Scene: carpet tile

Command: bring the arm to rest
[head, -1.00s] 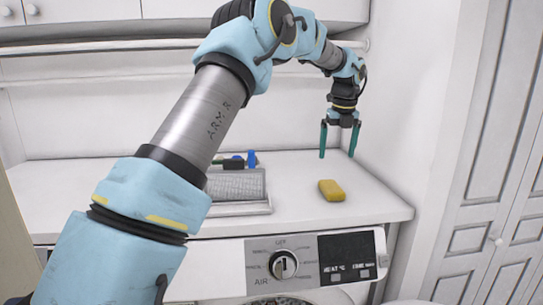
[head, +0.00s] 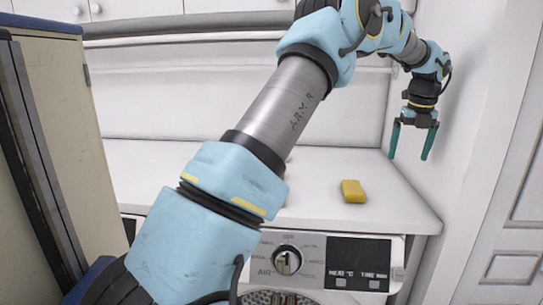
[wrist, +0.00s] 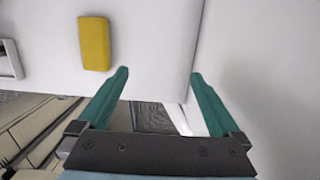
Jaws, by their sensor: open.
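My gripper (head: 409,157) is open and empty in the head view, fingers pointing down. It hangs above the right end of the white counter, close to the wall. The wrist view also shows its two teal fingers (wrist: 160,85) apart with nothing between them. My arm reaches across the head view from lower left to upper right and hides part of the counter. A yellow sponge-like block (head: 353,191) lies on the counter to the left of the gripper and apart from it. It shows at the upper left in the wrist view (wrist: 95,43).
A washing machine with a dial (head: 287,261) stands under the counter (head: 396,205). A tall beige cabinet or panel (head: 62,130) stands close at the left. A white wall and panelled door (head: 510,265) are at the right. The counter around the yellow block is clear.

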